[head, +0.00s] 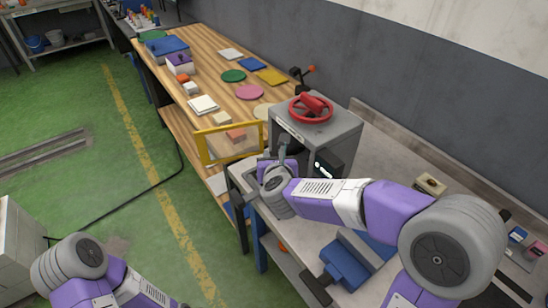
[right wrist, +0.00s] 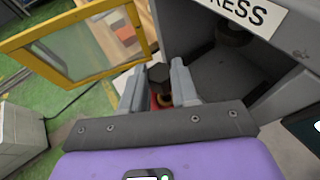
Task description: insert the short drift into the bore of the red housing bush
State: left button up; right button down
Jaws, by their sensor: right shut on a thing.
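My right gripper (head: 281,158) is at the open front of the grey press (head: 345,137). In the right wrist view its fingers (right wrist: 158,85) are shut on a dark piece with a six-sided top (right wrist: 158,73), which looks like the short drift. Just below it, between the fingers, a bit of red with an orange-brass ring (right wrist: 164,100) shows; it may be the red housing bush. It is mostly hidden, and I cannot tell whether the drift is in its bore. Of my left arm only links show at the bottom left of the head view; its gripper is out of view.
The press's yellow-framed guard (head: 204,147) stands open left of my right gripper. A red handwheel (head: 311,107) tops the press. A blue vise (head: 350,262) is on the grey bench near my right arm. The wooden table (head: 205,78) behind holds coloured discs and blocks.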

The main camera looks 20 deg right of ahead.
jog(key=shift+b, duration=0.45)
dwell(1.3)
jog(key=shift+f+b, duration=1.65)
jog(key=shift+b, duration=0.35)
jog(key=c, duration=0.8)
grip_release()
jog(key=p+v, duration=0.2)
jog(key=v, duration=0.5)
jog(key=shift+s+r, duration=0.2)
jog(key=shift+s, duration=0.05)
